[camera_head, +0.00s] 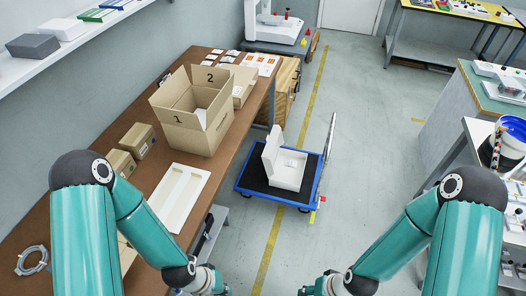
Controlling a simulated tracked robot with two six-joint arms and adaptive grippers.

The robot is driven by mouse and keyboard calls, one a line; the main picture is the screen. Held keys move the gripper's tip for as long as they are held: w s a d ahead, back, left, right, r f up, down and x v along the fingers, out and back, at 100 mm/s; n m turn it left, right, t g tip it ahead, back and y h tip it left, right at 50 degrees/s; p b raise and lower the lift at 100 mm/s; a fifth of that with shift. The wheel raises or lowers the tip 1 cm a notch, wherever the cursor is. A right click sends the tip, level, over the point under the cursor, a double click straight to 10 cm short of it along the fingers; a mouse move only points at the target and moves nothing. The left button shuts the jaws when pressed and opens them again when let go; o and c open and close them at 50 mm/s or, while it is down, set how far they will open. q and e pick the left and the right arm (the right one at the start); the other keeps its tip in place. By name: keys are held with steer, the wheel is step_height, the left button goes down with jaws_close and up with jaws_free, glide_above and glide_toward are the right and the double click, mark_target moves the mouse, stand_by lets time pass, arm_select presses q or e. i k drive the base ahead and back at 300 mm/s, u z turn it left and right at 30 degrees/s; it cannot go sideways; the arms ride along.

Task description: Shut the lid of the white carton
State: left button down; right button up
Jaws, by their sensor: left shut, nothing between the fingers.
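The white carton (287,172) stands on a blue trolley (246,191) with a dark top, in the middle of the head view. Its lid (270,149) is open and stands up at the carton's left side. The inside of the carton shows white. My left gripper (222,291) is at the bottom edge, left of centre, shut and empty, and largely cut off. It is well short of the carton and apart from it.
A brown workbench (237,136) runs along the left, with an open cardboard box (192,130), small brown boxes (138,140) and a white tray (179,196). The trolley's handle (330,136) rises on its right. The floor (375,120) right of the trolley is clear.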

mark_target(275, 140)
steer(key=z, duration=0.05)
steer(key=k, duration=0.5)
steer(key=u, duration=0.35)
steer(key=i, duration=0.15)
steer(key=z, duration=2.15)
steer(key=i, duration=1.05)
steer(key=z, duration=1.7)
steer(key=i, duration=0.2)
steer(key=u, duration=3.85)
steer(key=i, duration=1)
steer(key=z, duration=0.05)
